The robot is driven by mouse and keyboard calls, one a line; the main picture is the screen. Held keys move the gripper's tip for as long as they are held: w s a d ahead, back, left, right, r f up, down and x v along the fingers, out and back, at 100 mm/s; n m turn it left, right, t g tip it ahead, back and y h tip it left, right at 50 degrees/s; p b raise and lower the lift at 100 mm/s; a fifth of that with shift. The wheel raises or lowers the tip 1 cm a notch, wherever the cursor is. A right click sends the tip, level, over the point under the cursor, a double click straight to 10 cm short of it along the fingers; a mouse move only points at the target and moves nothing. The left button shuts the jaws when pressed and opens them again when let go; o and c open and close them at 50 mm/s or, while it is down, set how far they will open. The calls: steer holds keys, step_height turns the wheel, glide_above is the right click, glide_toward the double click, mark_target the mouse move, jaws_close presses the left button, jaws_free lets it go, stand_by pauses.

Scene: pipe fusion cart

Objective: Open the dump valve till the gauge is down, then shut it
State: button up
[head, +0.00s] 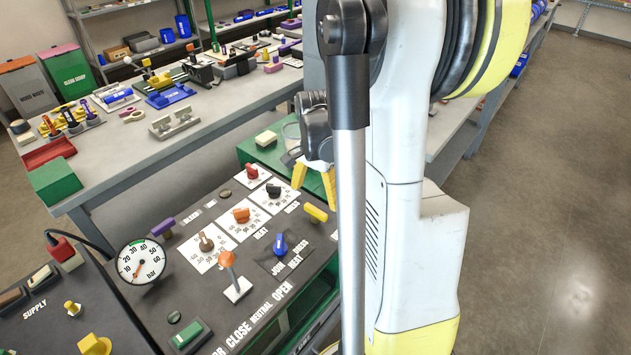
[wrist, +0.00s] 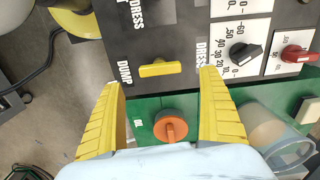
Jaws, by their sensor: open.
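The dump valve's yellow bar handle (wrist: 160,69) lies crosswise in the wrist view, beside the word DUMP. In the head view the yellow handle (head: 314,213) is at the panel's far right edge. My gripper (head: 315,196) is open above that edge. In the wrist view its yellow fingers (wrist: 160,80) stand wide apart, one towards each side of the handle, with nothing held. Contact with the handle is not visible. The round white gauge (head: 140,261) is at the panel's left; its orange needle points to the lower left, near the low end. The exact reading is too small to tell.
An orange knob (wrist: 170,128) sits on a green surface between my fingers. The panel also carries a blue handle (head: 280,244), an orange-topped lever (head: 229,268) and several knobs. A clear container (wrist: 272,132) stands close to the right finger. A crowded workbench (head: 150,150) is behind.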

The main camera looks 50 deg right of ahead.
mark_target(314, 211)
step_height(314, 211, up, 6)
stand_by(0.5)
steer(key=s+a+r+n+t, duration=0.1)
steer(key=a+r+n+t, duration=0.1)
steer(key=a+n, duration=0.3)
steer(key=s+a+r+n+t, duration=0.2)
steer(key=a+n, duration=0.4)
steer(key=a, duration=0.6)
steer(key=s+a+r+n+t, duration=0.2)
steer(key=a+n, duration=0.3)
steer(key=a, duration=0.3)
steer(key=shift+s+a+r+t, duration=0.3)
steer(key=shift+r+t, duration=0.2)
steer(key=shift+t, duration=0.1)
